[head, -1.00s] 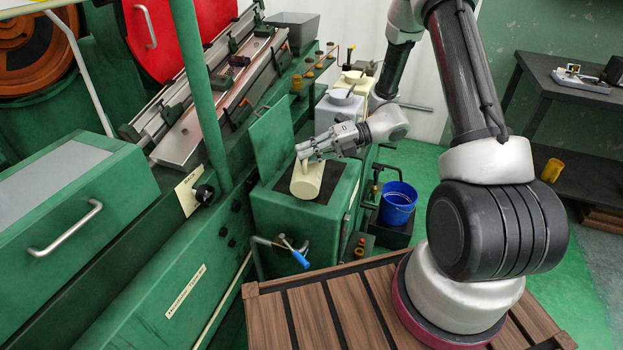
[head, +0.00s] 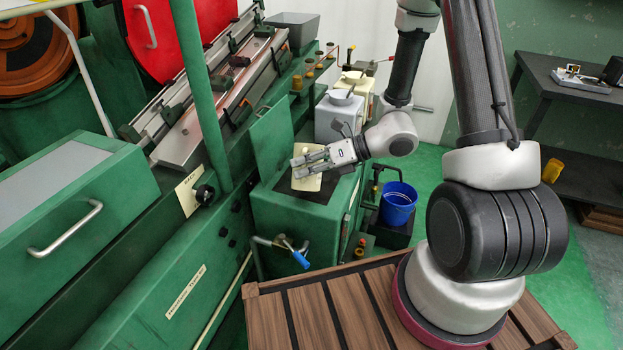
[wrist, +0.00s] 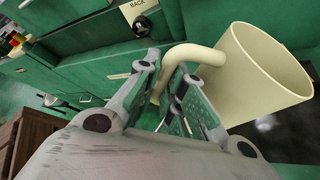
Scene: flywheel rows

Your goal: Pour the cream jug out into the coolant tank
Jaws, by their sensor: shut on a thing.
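The cream jug (head: 307,184) is held over the dark top opening of the green coolant tank (head: 290,228). My gripper (head: 299,168) is shut on the jug's handle and covers part of the jug in the head view. In the wrist view the jug (wrist: 250,85) is tilted, with its wide mouth turned to the right and the curved handle running between my fingers (wrist: 165,95). No stream of liquid can be made out. The tank's hinged lid (head: 271,130) stands open behind the opening.
A blue bucket (head: 398,203) stands right of the tank. A blue-handled tap (head: 300,258) juts from its front. A grey-white container (head: 339,117) stands behind it. A green post (head: 203,90) and the machine bed are to the left.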

